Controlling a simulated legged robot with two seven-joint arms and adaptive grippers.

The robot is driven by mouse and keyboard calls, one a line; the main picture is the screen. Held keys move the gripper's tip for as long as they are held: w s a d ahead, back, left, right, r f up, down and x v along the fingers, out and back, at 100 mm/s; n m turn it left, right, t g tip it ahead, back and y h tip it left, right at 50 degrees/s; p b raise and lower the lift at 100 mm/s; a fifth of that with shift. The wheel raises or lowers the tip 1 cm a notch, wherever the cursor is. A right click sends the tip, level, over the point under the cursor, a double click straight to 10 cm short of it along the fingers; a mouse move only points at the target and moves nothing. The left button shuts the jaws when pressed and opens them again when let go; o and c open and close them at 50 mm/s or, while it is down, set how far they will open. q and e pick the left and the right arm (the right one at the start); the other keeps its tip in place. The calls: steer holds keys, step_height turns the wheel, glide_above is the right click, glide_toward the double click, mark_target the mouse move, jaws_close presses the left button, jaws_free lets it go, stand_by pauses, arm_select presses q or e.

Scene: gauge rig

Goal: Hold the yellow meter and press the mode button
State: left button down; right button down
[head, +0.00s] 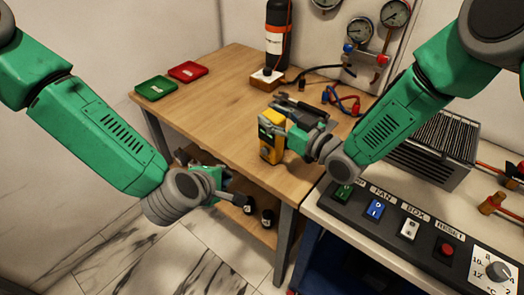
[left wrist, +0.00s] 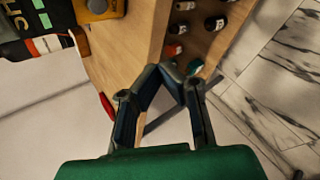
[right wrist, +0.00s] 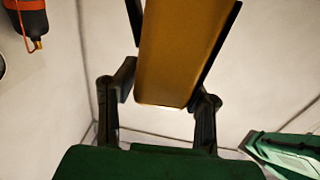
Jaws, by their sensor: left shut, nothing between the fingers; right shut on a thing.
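The yellow meter (head: 271,146) is upright, above the wooden table's front part. My right gripper (head: 289,132) is shut on it from the right. In the right wrist view the meter's plain yellow side (right wrist: 180,55) fills the space between the fingers (right wrist: 160,100). My left gripper (head: 240,199) is shut and empty, lower and to the left, off the table's front edge. In the left wrist view its fingertips (left wrist: 172,72) meet, and part of the meter (left wrist: 98,10) shows at the top left. I cannot make out the mode button.
Green (head: 156,88) and red (head: 187,71) trays lie at the table's back left. A black cylinder (head: 277,40) and cables (head: 343,103) are behind the meter. A switch panel (head: 393,228) is at the right. Several bottles (left wrist: 213,24) stand on the lower shelf.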

mark_target(265, 151)
stand_by(0.4)
arm_select(q)
steer(key=shift+w+d, duration=3)
steer(key=shift+w, duration=0.2)
steer(key=shift+w+d+r, duration=0.1)
steer(key=shift+w+d, duration=0.15)
steer(key=shift+d, duration=0.05)
steer(key=shift+w+d, duration=0.35)
steer(key=shift+w, duration=0.15)
steer(key=shift+s+a, duration=0.65)
steer(key=shift+s, duration=0.15)
